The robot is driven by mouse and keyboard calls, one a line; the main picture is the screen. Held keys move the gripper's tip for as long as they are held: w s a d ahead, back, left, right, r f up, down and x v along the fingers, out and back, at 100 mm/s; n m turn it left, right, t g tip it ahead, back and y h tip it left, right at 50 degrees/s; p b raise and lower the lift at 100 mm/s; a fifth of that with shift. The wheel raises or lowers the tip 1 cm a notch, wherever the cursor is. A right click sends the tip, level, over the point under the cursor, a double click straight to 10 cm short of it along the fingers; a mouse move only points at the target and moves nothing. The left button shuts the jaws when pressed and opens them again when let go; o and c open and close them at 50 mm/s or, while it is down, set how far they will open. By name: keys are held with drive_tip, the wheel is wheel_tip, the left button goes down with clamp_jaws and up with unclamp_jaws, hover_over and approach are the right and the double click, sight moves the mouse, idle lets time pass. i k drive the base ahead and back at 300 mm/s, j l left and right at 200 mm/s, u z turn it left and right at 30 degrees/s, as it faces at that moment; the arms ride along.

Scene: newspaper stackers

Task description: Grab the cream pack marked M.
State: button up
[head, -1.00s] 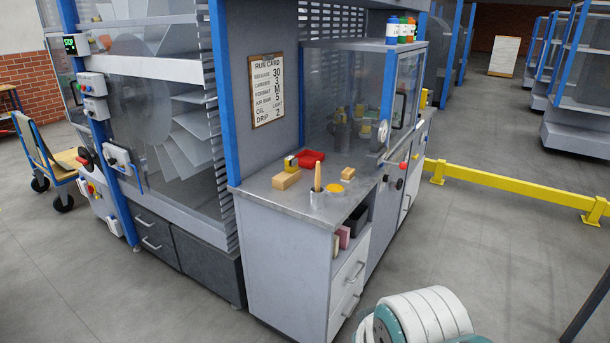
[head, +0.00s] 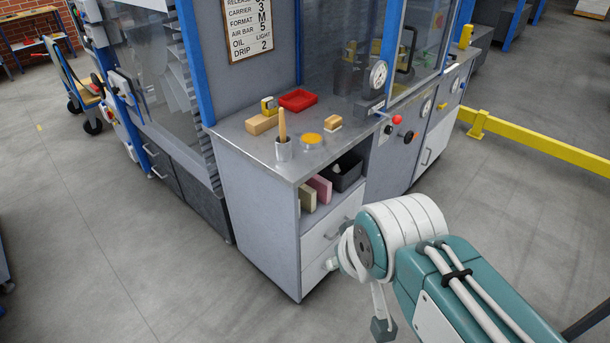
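No pack with a readable M shows in the head view. Two packs stand upright on the open shelf under the counter: an olive-green pack (head: 307,199) in front and a pink pack (head: 320,189) behind it. I cannot see a cream pack; the shelf's depth is partly hidden by its side wall and the counter top. My gripper (head: 372,310) hangs at the end of my white and teal arm, low in front of the drawers. It is apart from the shelf. It is partly hidden by my wrist, so its opening is unclear, and I see nothing held.
A black bin (head: 344,171) stands on the same shelf. The counter (head: 250,141) bears a brush in a metal cup (head: 284,150), a yellow-orange tin (head: 311,140), wooden blocks and a red tray (head: 297,100). Drawers (head: 331,223) lie below the shelf. Floor in front is clear.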

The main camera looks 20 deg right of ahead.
sight(307, 196)
drive_tip(key=l+u, duration=0.25)
drive_tip(key=l, duration=0.6)
drive_tip(key=l+u, duration=0.3)
drive_tip(key=l, duration=0.55)
drive_tip(key=i, duration=0.05)
